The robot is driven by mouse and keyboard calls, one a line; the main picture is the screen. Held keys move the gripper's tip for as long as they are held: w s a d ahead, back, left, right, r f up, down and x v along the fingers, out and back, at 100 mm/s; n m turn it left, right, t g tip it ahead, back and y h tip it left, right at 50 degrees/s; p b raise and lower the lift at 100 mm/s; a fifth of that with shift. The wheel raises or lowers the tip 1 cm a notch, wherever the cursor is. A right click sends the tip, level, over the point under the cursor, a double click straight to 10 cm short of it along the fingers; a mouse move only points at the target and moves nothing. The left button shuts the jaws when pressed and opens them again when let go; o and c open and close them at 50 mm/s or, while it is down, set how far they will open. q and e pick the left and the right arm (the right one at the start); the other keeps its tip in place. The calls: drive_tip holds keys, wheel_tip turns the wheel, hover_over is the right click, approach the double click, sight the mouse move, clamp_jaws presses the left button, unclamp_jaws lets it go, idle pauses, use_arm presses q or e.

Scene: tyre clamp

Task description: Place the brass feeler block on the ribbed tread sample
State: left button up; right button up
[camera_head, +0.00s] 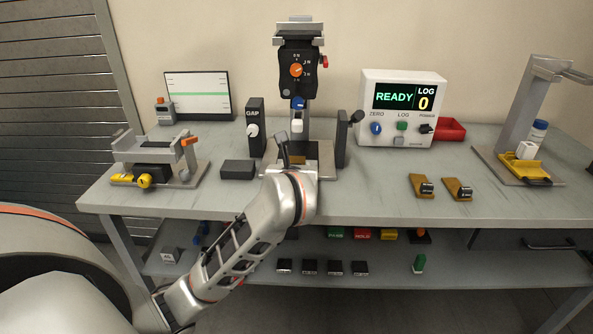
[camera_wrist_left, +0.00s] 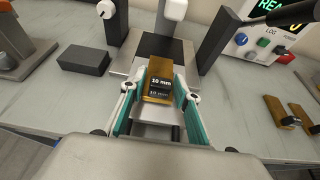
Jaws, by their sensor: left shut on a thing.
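The brass feeler block (camera_wrist_left: 160,76), with a dark "10 mm" label, sits between the teal-padded fingers of my left gripper (camera_wrist_left: 160,88), which is shut on it. In the head view my left gripper (camera_head: 291,163) is at the front of the central stand, and the wrist mostly covers it; a bit of brass shows there. Beyond the block lies a dark flat pad (camera_wrist_left: 181,52) on the stand's metal base, which looks like the tread sample; its ribs cannot be made out. Whether block and pad touch is unclear. My right gripper is not in view.
The GAP post (camera_head: 255,127) and a dark block (camera_head: 238,169) stand left of the stand; a dark lever post (camera_head: 343,138) stands right. Two more brass blocks (camera_head: 422,186) (camera_head: 458,189) lie near the front right edge. The table (camera_head: 380,200) between is clear.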

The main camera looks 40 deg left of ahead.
use_arm(q)
drive_tip(key=shift+r, duration=0.15)
drive_tip(key=shift+f, duration=0.25)
drive_tip(key=o, duration=1.3)
drive_tip(key=shift+r, duration=0.1)
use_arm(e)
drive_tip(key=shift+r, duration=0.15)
